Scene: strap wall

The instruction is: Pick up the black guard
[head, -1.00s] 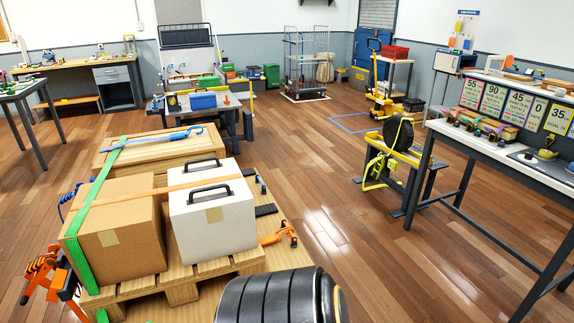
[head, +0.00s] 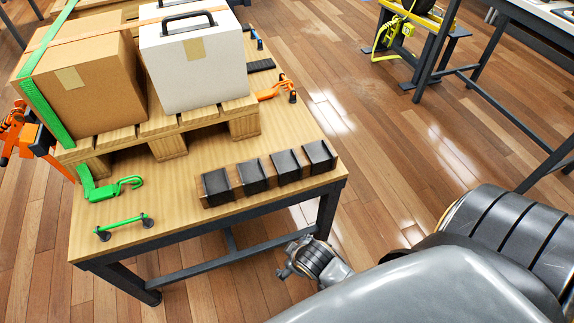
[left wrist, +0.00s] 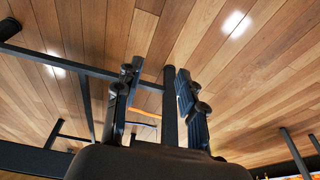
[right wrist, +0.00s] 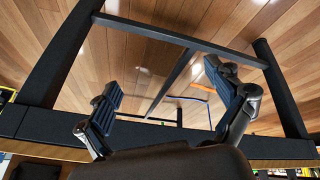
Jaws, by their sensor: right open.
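Several black guards (head: 289,166) sit in a row on a wooden strip near the front right edge of the wooden table (head: 175,215) in the head view. They look like dark, angled corner pieces. My right gripper (head: 292,258) is low beside the table's front right leg, below the tabletop and apart from the guards. In the right wrist view my right gripper (right wrist: 165,105) is open and empty, facing the table's dark frame. In the left wrist view my left gripper (left wrist: 155,90) is open and empty, with dark frame bars and floor beyond.
A pallet (head: 165,130) on the table carries a cardboard box (head: 95,90) and a white case (head: 195,65). A green hook strap (head: 105,188) and a green-handled bar (head: 125,227) lie at front left.

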